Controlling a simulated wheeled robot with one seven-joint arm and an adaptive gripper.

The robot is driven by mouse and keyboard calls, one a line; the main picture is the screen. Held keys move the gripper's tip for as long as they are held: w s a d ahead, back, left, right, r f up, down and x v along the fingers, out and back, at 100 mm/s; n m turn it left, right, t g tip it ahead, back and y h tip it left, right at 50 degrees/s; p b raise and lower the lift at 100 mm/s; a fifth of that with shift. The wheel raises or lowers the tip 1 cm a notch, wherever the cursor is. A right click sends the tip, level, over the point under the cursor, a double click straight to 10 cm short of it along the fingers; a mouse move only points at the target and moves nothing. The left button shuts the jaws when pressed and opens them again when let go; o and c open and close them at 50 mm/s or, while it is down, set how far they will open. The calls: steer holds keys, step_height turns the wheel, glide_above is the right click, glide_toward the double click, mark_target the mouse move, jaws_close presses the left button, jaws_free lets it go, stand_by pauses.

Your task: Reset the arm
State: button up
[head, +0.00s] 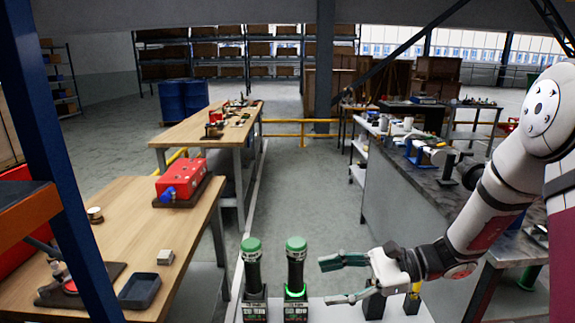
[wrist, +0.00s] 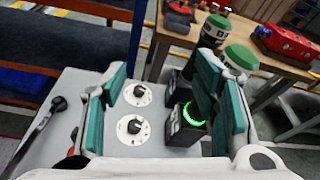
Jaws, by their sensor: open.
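My gripper (head: 334,280) is at the lower right of the middle in the head view, at the end of my white arm, which reaches in from the right. Its two teal-padded fingers are spread apart with nothing between them. In the wrist view the open fingers (wrist: 160,108) frame a pale panel below. The fingers are just right of a black cylinder with a green cap and a lit green ring (head: 296,266). A similar cylinder (head: 252,270) stands to its left. In the wrist view the right finger partly hides the lit one's body.
Two round dials (wrist: 137,95) (wrist: 132,129) and a lever (wrist: 40,118) are on the panel. A wooden table (head: 135,225) at left holds a red engine block (head: 182,182) and a dark tray (head: 139,291). A grey bench (head: 405,195) stands at right. The aisle floor (head: 305,190) is clear.

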steer(key=s+d+r+n+t+h, duration=0.1)
steer(key=s+d+r+n+h, duration=0.2)
steer(key=s, duration=0.4)
steer(key=s+d+r+n+t+h, duration=0.1)
steer(key=s+d+r+n+h, duration=0.2)
steer(key=s+r+n+h, duration=0.3)
steer(key=s+d+r+n+t+h, duration=0.1)
steer(key=s+d+r+n+h, duration=0.2)
steer(key=s+n+h, duration=0.3)
steer(key=s+r, duration=0.1)
steer(key=s, duration=0.2)
steer(key=shift+d+r+n+t, duration=0.15)
steer(key=shift+d+n+t, duration=0.05)
steer(key=shift+n+t, duration=0.1)
